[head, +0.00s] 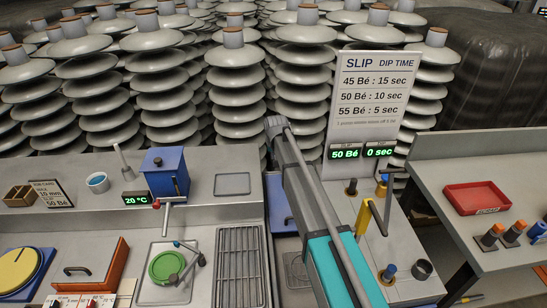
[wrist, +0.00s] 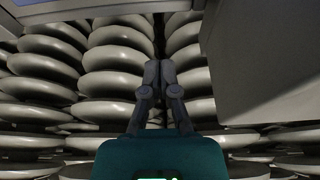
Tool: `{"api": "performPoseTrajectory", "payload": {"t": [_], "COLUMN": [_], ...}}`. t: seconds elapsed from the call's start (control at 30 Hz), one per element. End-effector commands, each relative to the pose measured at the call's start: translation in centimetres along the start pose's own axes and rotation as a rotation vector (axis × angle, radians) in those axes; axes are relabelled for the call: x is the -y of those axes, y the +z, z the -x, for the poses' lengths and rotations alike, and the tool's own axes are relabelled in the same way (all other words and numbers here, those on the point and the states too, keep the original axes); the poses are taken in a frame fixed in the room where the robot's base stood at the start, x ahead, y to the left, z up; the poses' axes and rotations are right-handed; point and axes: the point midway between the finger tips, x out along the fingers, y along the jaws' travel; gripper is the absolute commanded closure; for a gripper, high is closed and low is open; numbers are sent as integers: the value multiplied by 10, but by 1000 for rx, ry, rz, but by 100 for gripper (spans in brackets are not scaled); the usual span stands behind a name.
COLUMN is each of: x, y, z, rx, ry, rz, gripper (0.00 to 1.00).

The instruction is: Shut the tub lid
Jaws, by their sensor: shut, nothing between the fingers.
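My gripper (wrist: 160,72) is shut and empty in the wrist view. Its fingertips meet in front of the insulator stacks, and it touches nothing that I can make out. In the head view my arm reaches up across the middle, and I cannot pick out the fingers there. A blue piece (head: 279,205) shows just left of my arm, mostly hidden behind it. It may be part of the tub or its lid, but I cannot tell whether the lid stands open.
Grey insulator stacks (head: 235,85) fill the back. A sign (head: 372,90) and a yellow lever (head: 364,217) stand right of my arm. A blue box (head: 165,172), metal rack (head: 240,265) and orange box (head: 92,265) are left. A red tray (head: 477,198) sits on the right bench.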

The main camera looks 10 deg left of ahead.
Motion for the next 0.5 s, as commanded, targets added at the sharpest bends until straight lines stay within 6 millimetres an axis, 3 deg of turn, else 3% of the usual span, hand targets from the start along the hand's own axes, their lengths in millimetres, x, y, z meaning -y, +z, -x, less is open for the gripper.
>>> {"api": "performPoseTrajectory", "payload": {"t": [0.5], "x": [1], "y": [1], "z": [-46], "rx": [0], "ry": [0], "rz": [1], "gripper": [100]}}
